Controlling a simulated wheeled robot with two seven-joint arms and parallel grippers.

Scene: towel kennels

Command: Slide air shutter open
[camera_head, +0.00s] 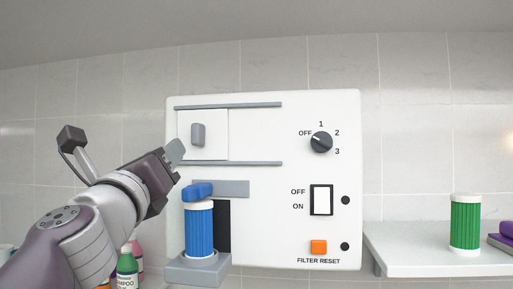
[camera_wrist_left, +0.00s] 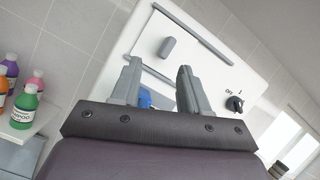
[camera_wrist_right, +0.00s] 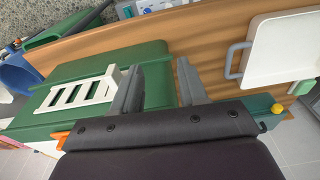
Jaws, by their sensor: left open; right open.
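The air shutter (camera_head: 214,146) is a white sliding panel between two grey rails on the left of the white wall unit (camera_head: 265,220). Its grey upright handle (camera_head: 198,134) stands out near the panel's left side; the handle also shows in the left wrist view (camera_wrist_left: 167,47). My left gripper (camera_head: 176,150) is just left of the panel, below and left of the handle, and apart from it. In the left wrist view its two fingers are spread with nothing between them. My right gripper (camera_wrist_right: 158,85) is open and empty over a green object, away from the unit.
The unit has a dial (camera_head: 321,142), a rocker switch (camera_head: 321,200) and an orange button (camera_head: 318,247). A green filter (camera_head: 465,222) stands on the right shelf. Bottles (camera_wrist_left: 23,108) stand left.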

